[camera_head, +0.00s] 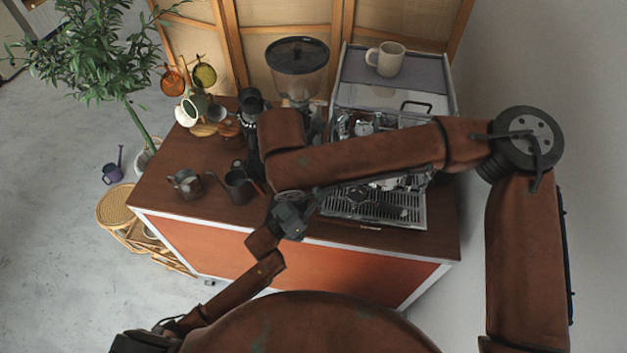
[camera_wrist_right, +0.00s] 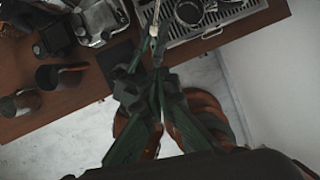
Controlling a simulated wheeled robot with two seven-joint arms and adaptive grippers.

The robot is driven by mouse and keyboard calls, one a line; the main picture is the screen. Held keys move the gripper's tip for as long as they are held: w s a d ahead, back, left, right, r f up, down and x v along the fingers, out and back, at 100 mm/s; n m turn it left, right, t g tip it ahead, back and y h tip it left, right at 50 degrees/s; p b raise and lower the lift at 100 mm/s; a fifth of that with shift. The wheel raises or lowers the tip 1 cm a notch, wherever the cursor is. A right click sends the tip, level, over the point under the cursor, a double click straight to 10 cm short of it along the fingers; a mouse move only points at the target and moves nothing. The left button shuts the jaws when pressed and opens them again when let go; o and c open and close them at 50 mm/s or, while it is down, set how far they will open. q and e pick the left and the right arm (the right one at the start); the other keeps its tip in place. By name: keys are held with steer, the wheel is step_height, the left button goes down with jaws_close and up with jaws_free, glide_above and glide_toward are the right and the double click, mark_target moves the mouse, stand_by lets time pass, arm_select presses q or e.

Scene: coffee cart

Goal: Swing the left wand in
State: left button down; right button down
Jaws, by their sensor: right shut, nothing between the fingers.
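The coffee machine (camera_head: 375,205) stands on the cart at the right. Its left wand (camera_wrist_right: 153,28) shows in the right wrist view as a thin pale rod at the machine's left front. In the head view the wand is hard to make out behind my arms. My left gripper (camera_head: 290,215) is at the cart's front edge, close to the wand; whether its jaws are open or touch the wand is unclear. My right gripper (camera_wrist_right: 158,78) is shut and empty in the wrist view, just short of the wand's lower end. My right forearm hides it in the head view.
A grinder with a clear hopper (camera_head: 297,70) stands left of the machine. Dark metal jugs (camera_head: 238,187) (camera_head: 186,184) stand on the left of the counter (camera_head: 160,170). A beige mug (camera_head: 386,60) sits on top of the machine. The floor in front is clear.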

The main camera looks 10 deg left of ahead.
arm_select(q)
steer(key=shift+r, duration=0.1)
arm_select(e)
steer(key=w+d+f, duration=0.1)
steer(key=w+f, duration=0.5)
steer(key=f, duration=0.2)
steer(key=shift+d+f, duration=0.25)
steer(key=shift+d, duration=0.1)
